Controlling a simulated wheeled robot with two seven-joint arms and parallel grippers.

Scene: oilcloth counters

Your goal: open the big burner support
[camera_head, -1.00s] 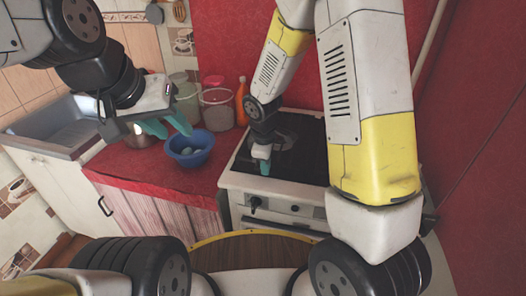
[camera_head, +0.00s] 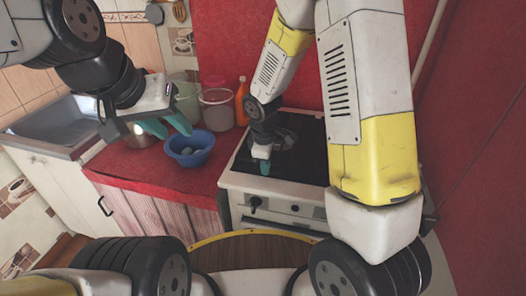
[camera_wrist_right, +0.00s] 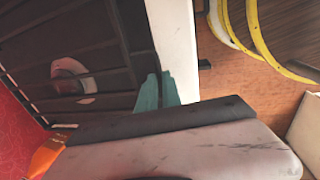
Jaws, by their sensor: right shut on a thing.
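The big burner support (camera_head: 308,158) is a dark grate on top of the white stove (camera_head: 232,180). In the right wrist view its dark bars (camera_wrist_right: 115,50) lie over a burner (camera_wrist_right: 72,75). My right gripper (camera_head: 265,167) is at the front-left part of the grate. In the right wrist view its teal fingers (camera_wrist_right: 157,90) are shut on the grate's front edge. The grate looks flat or nearly flat; any small lift cannot be told. My left gripper (camera_head: 175,131) is open and empty above the red counter, left of the stove.
A blue bowl (camera_head: 190,148) with small pale items stands on the red counter (camera_head: 140,172). Behind it are clear jars (camera_head: 216,108) and an orange bottle (camera_head: 241,100). A metal sink (camera_head: 65,128) is at the left. A red wall (camera_head: 470,140) stands close on the right.

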